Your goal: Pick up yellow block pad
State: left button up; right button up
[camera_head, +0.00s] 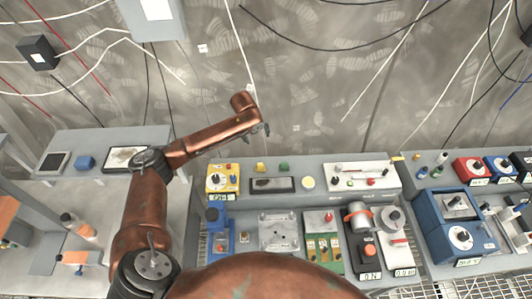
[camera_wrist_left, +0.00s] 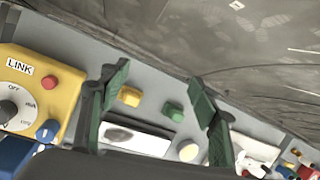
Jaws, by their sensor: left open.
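The yellow block pad (camera_head: 261,167) is a small yellow block on the back ledge of the grey bench, beside a similar green block (camera_head: 283,166). In the left wrist view the yellow block pad (camera_wrist_left: 129,96) lies between the two dark green fingers, nearer the left one, with the green block (camera_wrist_left: 173,111) to its right. My left gripper (camera_head: 262,129) is open and empty. In the head view it appears above the yellow block pad, apart from it. My right gripper is not in view.
A yellow meter box (camera_head: 223,179) labelled LINK in the wrist view stands left of the pad. A dark-windowed panel (camera_head: 272,185) and a round cream button (camera_head: 308,183) lie in front. A white-faced panel (camera_head: 362,175) stands to the right. Cables hang along the wall behind.

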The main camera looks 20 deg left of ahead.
aim_at(260, 165)
pick_arm(q)
jog(key=s+d+f+m+g, duration=0.1)
jog(key=s, duration=0.1)
jog(key=s+d+f+m, duration=0.1)
jog(key=s+d+f, duration=0.1)
jog(key=s+d+f+g+p, duration=0.1)
jog(key=s+f, duration=0.1)
jog(key=shift+s+d+m+g+y, duration=0.2)
jog(key=shift+m+g+y, duration=0.1)
jog(key=shift+m+y, duration=0.1)
jog(key=f, duration=0.2)
jog(key=f+p, duration=0.1)
jog(key=f, duration=0.2)
jog(key=f+p, duration=0.1)
jog(key=f, duration=0.1)
jog(key=shift+w+a+f, duration=0.3)
jog(key=shift+w+a, duration=0.05)
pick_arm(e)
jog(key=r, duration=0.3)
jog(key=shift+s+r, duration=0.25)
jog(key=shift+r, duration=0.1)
pick_arm(q)
jog(key=shift+c, duration=0.4)
jog(key=shift+r, duration=0.1)
jog(key=c, duration=1)
